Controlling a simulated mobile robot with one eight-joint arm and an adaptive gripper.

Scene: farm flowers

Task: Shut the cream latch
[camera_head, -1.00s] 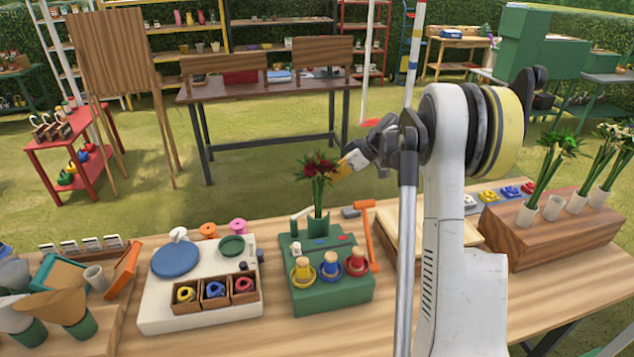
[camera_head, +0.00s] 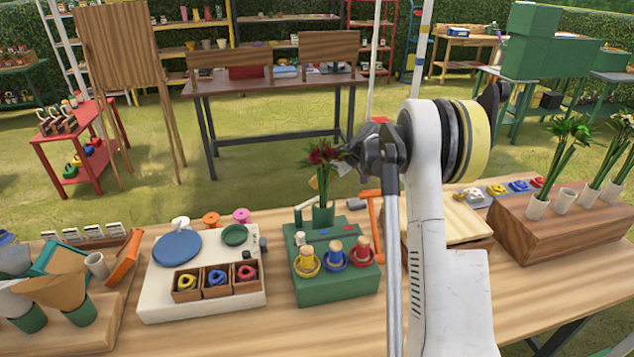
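A row of small coloured pieces lies at the back right of the table, beyond my arm. The leftmost is a whitish, cream-like piece (camera_head: 473,197), followed by a yellow (camera_head: 496,190), a blue (camera_head: 518,186) and a red one (camera_head: 538,182). The cream one may be the latch; it is too small to tell whether it is open or shut. My gripper (camera_head: 344,166) is mostly hidden behind my wrist, left of these pieces and close to the red flowers in the picture. Its fingers cannot be made out, and nothing is seen held.
A green stand (camera_head: 337,287) with coloured pegs and a red flower bunch (camera_head: 324,160) is left of my arm. A cream board (camera_head: 203,307) is farther left. A pale wooden board (camera_head: 450,222) and brown flower block (camera_head: 560,240) are right.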

